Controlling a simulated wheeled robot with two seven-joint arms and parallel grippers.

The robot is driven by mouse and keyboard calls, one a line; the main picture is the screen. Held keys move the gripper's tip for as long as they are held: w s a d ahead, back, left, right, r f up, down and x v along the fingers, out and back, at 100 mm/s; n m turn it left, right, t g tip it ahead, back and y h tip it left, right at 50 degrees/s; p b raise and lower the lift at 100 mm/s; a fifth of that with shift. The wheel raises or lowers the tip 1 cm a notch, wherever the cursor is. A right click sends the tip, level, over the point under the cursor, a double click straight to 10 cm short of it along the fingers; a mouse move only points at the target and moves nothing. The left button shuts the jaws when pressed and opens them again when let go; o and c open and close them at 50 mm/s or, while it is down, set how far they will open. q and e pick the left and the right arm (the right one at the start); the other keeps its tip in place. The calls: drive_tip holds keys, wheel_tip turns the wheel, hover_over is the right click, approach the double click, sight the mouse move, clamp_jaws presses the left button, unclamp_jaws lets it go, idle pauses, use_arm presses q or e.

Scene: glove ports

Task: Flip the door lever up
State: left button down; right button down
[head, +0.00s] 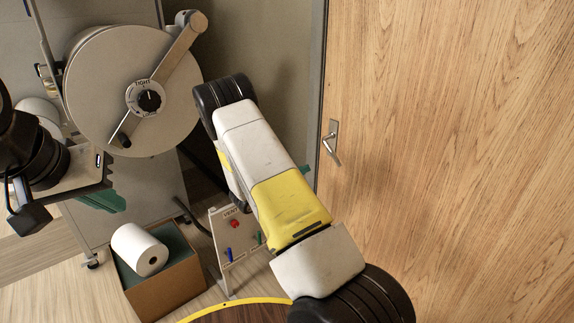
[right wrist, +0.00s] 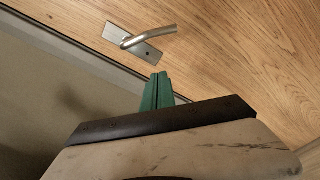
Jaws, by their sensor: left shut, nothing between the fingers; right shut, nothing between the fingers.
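The metal door lever (head: 331,150) sits on a small plate near the left edge of the wooden door, its handle slanting down to the right in the head view. In the right wrist view the lever (right wrist: 150,37) is beyond the fingertips, with a gap between. My right gripper's green fingers (right wrist: 157,92) are shut and empty, pointing toward the lever plate. In the head view my right arm hides most of that gripper; a bit of green (head: 306,170) shows beside the arm. My left gripper (head: 103,200) is at the far left, shut and empty, away from the door.
A large round port cover (head: 95,80) with a bar handle and dial stands at the left. Below are a white roll (head: 139,250) on a cardboard box (head: 172,286) and a small board with coloured pegs (head: 226,216). The door (head: 460,150) fills the right side.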

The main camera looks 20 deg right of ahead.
sight(331, 152)
drive_tip(key=d+r, duration=0.2)
drive_tip(key=d, duration=0.6)
drive_tip(key=shift+w+r, duration=0.15)
drive_tip(key=shift+w, duration=0.25)
drive_tip(key=shift+s+d+r+n, duration=0.25)
drive_tip(key=shift+r+n, duration=0.05)
drive_tip(key=shift+n, duration=0.3)
drive_tip(key=r+n, duration=0.1)
drive_tip(key=s+r+n, duration=0.1)
drive_tip(key=n, duration=0.1)
drive_tip(key=s+r+n, duration=0.1)
drive_tip(key=n, duration=0.1)
drive_tip(key=shift+d+r+g, duration=0.2)
drive_tip(key=shift+d+g, duration=0.15)
drive_tip(key=shift+g, duration=0.05)
drive_tip(key=shift+r, duration=0.15)
idle(0.4)
